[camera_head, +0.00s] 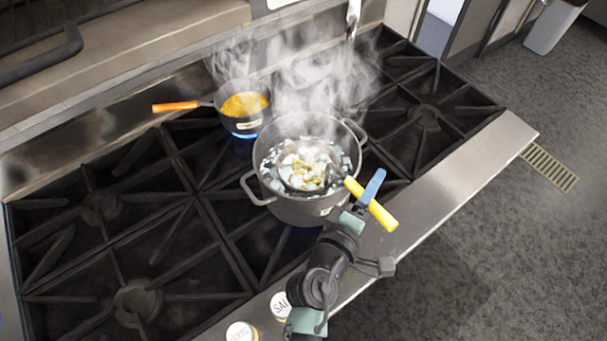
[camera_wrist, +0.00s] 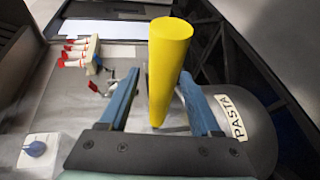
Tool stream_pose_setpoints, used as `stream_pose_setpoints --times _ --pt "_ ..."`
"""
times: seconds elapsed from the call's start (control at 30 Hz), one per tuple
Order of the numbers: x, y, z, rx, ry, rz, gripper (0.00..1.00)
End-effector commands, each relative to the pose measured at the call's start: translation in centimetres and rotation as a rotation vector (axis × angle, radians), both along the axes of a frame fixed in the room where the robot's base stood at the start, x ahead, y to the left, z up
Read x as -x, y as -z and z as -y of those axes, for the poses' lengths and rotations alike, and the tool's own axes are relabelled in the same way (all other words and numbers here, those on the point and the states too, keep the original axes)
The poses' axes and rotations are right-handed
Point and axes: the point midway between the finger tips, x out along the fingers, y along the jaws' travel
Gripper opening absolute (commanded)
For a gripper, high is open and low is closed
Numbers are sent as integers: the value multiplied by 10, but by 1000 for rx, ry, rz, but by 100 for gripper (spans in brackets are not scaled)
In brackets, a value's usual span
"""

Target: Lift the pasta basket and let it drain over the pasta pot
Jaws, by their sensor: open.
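The pasta pot (camera_head: 290,209) stands on the stove, steaming, with bubbling water and yellow pasta inside. In the wrist view the pot (camera_wrist: 262,135) carries a PASTA label. The pasta basket (camera_head: 304,180) sits in the pot, and its yellow handle (camera_head: 372,204) sticks out over the rim toward the lower right. My gripper (camera_head: 368,192) is at this handle. In the wrist view the yellow handle (camera_wrist: 168,70) stands between the two blue fingers of my gripper (camera_wrist: 158,95). The fingers are open, with visible gaps beside the handle. The basket's lower part is hidden in the water.
A smaller pan (camera_head: 242,110) with orange contents and an orange handle (camera_head: 175,106) sits behind on a lit burner. Two labelled jars, one a salt jar (camera_head: 281,304), stand at the stove's front edge. The left burners are clear. Steam blurs the back.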

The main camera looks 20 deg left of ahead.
Motion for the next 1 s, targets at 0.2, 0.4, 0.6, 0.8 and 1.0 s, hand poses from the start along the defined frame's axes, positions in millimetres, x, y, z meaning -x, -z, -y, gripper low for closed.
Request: stream_pose_setpoints --times 0.2,0.4,0.6,0.8,1.0 --pt "-8 2 2 0 0 -1 64" --pt "-8 2 2 0 0 -1 56" --pt "-8 2 2 0 0 0 20" --pt "-8 2 2 0 0 -1 0" --pt "-8 2 2 0 -1 -1 0"
